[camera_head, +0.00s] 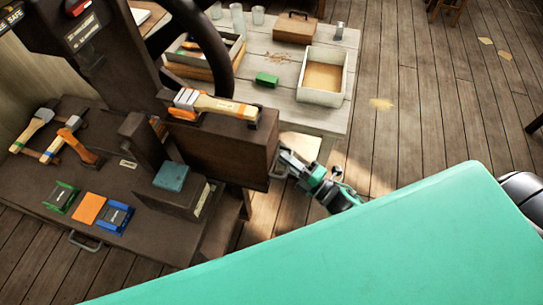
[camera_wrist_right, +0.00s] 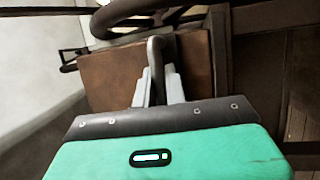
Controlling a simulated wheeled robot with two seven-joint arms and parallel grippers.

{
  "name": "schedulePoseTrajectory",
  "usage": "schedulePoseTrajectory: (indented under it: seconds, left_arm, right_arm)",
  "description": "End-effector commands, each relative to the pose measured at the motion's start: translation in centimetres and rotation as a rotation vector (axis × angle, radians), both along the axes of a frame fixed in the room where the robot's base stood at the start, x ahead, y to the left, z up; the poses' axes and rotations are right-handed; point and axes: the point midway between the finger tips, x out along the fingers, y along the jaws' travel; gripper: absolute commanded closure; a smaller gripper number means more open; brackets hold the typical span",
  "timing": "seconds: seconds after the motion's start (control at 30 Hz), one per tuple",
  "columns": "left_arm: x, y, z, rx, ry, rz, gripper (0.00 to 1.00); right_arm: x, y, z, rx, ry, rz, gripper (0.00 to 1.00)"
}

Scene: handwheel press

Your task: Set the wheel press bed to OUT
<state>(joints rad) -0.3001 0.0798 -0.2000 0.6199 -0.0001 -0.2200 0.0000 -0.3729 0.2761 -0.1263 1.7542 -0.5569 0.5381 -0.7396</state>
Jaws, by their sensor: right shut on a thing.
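The wheel press stands on a dark bench at the left of the head view, with its dark handwheel (camera_head: 222,62) at the top. A dark brown block (camera_head: 228,150), seemingly the press bed, sticks out to the right and has a metal handle on its right end. My right gripper (camera_head: 284,166) is at that end. In the right wrist view, my right gripper (camera_wrist_right: 156,88) is shut on the grey handle (camera_wrist_right: 155,50), in front of the block's brown face (camera_wrist_right: 105,80). The bed's position marking cannot be read. My left gripper is not in view.
Hammers (camera_head: 35,128) lie on the bench, and an orange-banded tool (camera_head: 215,104) lies on the block. Green, orange (camera_head: 89,208) and blue pieces lie at the bench front. A pale table (camera_head: 330,116) with trays and a green block (camera_head: 267,79) stands behind. Open floor lies right.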

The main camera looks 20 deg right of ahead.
Motion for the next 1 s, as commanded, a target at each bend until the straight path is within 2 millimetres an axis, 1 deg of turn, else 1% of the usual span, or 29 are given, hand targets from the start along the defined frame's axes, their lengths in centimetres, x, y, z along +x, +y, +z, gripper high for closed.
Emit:
schedulePoseTrajectory:
  seconds: [0.1, 0.3, 0.5, 0.87, 0.9, 0.97, 1.0]
  left_arm:
    - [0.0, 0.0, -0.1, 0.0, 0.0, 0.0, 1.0]
    - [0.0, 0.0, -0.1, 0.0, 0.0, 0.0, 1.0]
    - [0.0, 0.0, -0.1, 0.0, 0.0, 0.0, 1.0]
    - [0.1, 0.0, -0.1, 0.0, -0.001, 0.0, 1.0]
    - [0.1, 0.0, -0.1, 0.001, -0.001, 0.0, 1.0]
    - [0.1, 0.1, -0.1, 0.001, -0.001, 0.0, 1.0]
    - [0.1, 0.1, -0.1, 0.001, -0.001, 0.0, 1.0]
  right_arm:
    - [-1.0, -1.3, -0.2, -0.002, 0.004, -0.001, 1.0]
    - [-1.9, -2.5, -0.1, -0.002, 0.003, 0.0, 1.0]
    - [-2.2, -3.1, -0.1, -0.001, 0.002, -0.001, 1.0]
    - [-2.3, -3.3, -0.1, -0.001, 0.003, -0.002, 1.0]
    - [-2.3, -3.3, -0.2, -0.002, 0.004, -0.003, 0.82]
    - [-2.3, -3.3, -0.1, -0.001, 0.003, -0.002, 0.7]
    - [-2.3, -3.3, -0.1, -0.001, 0.003, -0.002, 0.66]
